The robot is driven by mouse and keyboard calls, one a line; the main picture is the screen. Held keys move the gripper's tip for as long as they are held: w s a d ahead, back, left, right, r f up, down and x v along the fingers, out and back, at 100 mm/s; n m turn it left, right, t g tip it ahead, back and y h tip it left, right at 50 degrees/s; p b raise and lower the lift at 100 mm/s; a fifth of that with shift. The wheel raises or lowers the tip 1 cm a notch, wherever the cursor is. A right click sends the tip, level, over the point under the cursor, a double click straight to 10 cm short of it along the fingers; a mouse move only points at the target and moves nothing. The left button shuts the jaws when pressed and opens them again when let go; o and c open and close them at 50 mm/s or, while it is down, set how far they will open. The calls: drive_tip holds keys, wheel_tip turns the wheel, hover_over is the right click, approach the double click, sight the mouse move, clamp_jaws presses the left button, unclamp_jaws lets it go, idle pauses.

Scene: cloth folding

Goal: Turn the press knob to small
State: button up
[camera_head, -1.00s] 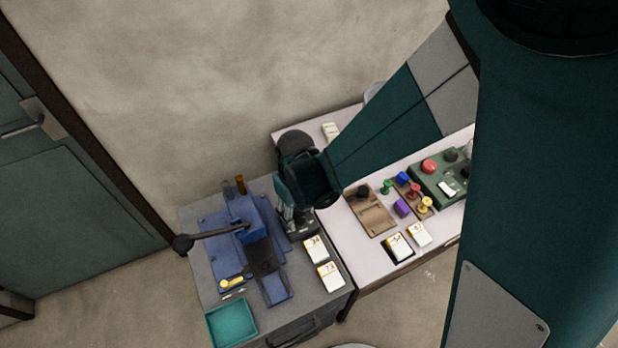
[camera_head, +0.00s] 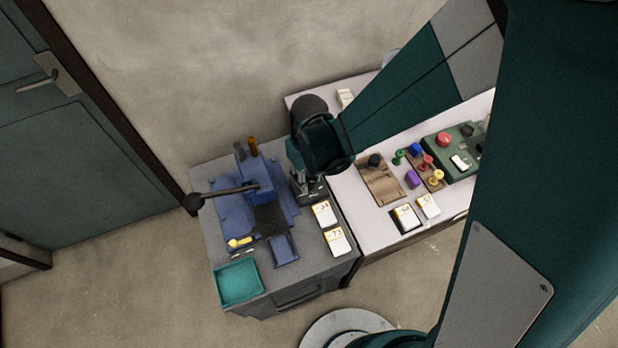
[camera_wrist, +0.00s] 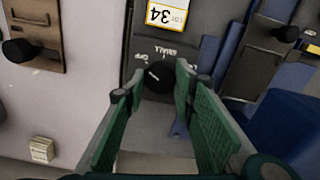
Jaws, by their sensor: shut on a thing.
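The press knob (camera_wrist: 159,80) is a black round knob on a dark panel, with a short white mark on its upper left. The panel's lettering appears upside down, with SMALL above the knob and OFF to its left. My gripper (camera_wrist: 159,74) has its green fingers on both sides of the knob and is shut on it. In the head view my gripper (camera_head: 308,184) is over the dark panel to the right of the blue press (camera_head: 262,192); the knob is hidden there.
The press lever (camera_head: 225,192) sticks out left with a black ball end. A teal tray (camera_head: 239,282) sits at the front left. White label cards (camera_head: 337,241) lie right of the press. A wooden board (camera_head: 381,186) and a green button box (camera_head: 454,151) stand on the right table.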

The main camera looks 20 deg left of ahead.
sight(309, 181)
drive_tip(key=shift+m, duration=0.3)
drive_tip(key=m+b, duration=0.2)
drive_tip(key=m, duration=0.3)
drive_tip(key=shift+f+b, duration=0.1)
drive_tip(key=shift+b, duration=0.3)
drive_tip(key=m+b, duration=0.2)
drive_tip(key=m, duration=0.4)
drive_tip(key=shift+d, duration=0.1)
drive_tip(key=o, duration=0.9)
drive_tip(key=shift+r, duration=0.3)
drive_tip(key=shift+r, duration=5.8)
